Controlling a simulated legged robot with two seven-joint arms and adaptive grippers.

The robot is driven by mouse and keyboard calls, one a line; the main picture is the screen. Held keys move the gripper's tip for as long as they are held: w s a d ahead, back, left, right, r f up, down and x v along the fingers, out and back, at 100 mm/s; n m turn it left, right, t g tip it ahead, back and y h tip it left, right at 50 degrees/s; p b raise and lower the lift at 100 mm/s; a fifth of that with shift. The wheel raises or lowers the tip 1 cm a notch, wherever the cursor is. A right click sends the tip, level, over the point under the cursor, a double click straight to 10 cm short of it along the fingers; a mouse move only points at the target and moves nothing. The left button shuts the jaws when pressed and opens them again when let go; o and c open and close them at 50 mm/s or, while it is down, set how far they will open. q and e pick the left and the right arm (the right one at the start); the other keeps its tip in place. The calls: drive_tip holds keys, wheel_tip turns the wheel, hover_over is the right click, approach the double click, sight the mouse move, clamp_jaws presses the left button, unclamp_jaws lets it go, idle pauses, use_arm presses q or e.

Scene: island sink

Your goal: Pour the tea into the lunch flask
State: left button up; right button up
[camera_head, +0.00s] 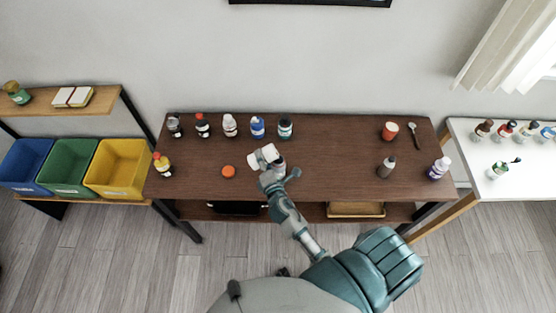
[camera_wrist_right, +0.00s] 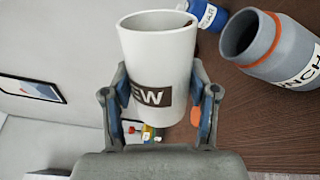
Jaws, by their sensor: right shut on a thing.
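My right gripper (camera_head: 270,172) is shut on a white cup (camera_head: 262,156) above the middle of the brown table. In the right wrist view the cup (camera_wrist_right: 158,55) sits between both fingers (camera_wrist_right: 160,110), with a dark label ending in "EW". It is tilted well over compared with the flask. The lunch flask (camera_wrist_right: 275,48) is grey with an orange ring, a white label and an open mouth; it stands close to the cup. In the head view the flask is mostly hidden by the cup and gripper. No pouring tea can be made out. My left gripper is not in view.
An orange disc (camera_head: 228,172) lies left of the gripper on the table (camera_head: 330,165). Several bottles line the back left, including a blue one (camera_head: 257,127). A red cup (camera_head: 390,131), a spoon (camera_head: 415,136) and two bottles stand at the right.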

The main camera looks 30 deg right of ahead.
drive_tip(key=shift+d+f+m+b, duration=0.1)
drive_tip(key=shift+f+m+b, duration=0.15)
drive_tip(key=shift+m, duration=0.35)
drive_tip(key=shift+d+f+m+b, duration=0.1)
drive_tip(key=shift+f+m+b, duration=0.1)
drive_tip(key=shift+m, duration=0.4)
idle(1.3)
drive_tip(key=shift+d+r+m+p, duration=0.2)
drive_tip(key=shift+r+m+p, duration=0.45)
drive_tip(key=shift+m, duration=0.25)
idle(1.4)
